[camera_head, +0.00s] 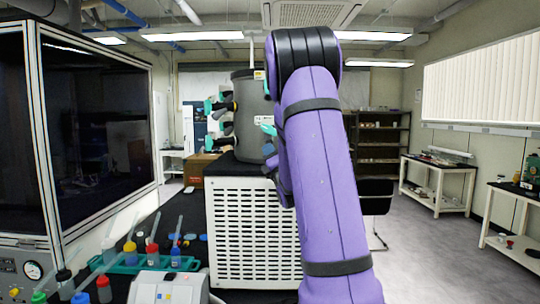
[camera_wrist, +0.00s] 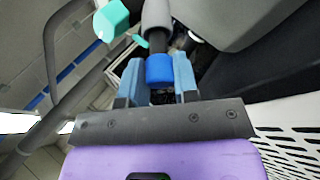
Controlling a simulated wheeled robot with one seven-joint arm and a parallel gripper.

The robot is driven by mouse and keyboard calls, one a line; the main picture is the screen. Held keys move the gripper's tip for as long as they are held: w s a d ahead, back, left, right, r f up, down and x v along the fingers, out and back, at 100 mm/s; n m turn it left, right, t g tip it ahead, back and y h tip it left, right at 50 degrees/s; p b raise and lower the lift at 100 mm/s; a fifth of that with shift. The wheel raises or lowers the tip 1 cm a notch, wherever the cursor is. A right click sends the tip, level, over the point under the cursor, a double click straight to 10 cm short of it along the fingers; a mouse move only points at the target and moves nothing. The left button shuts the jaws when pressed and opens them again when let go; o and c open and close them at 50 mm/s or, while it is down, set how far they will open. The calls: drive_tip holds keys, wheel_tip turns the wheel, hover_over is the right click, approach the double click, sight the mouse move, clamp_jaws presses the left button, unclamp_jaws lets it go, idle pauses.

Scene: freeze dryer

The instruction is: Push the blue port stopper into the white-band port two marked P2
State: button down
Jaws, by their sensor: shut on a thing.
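My gripper (camera_wrist: 158,66) shows in the wrist view with its two blue fingers shut on the blue stopper (camera_wrist: 159,70). A dark stem and a grey cylinder (camera_wrist: 156,14) stand in line just beyond the stopper. I cannot tell whether the stopper touches them or sits in a port. In the head view the grey drum (camera_head: 246,98) carries several dark ports with teal handles (camera_head: 214,105) on its left side. My purple arm covers the drum's right side and most of my gripper there. No P2 mark or white band can be read.
A teal handle (camera_wrist: 111,19) is close to the left finger in the wrist view. The drum stands on a white vented cabinet (camera_head: 238,225). A teal rack (camera_head: 135,264) with coloured-cap vessels is at lower left, beside a glass-fronted chamber (camera_head: 85,120). Floor is open at right.

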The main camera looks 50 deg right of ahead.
drive_tip(key=shift+w+d+r, duration=0.45)
drive_tip(key=shift+d+r, duration=0.05)
drive_tip(key=shift+r, duration=0.2)
idle(0.8)
drive_tip(key=c, duration=0.8)
unclamp_jaws()
drive_tip(key=v, duration=1.1)
drive_tip(key=shift+f, duration=0.1)
drive_tip(key=shift+v, duration=3.4)
drive_tip(key=shift+w, duration=0.15)
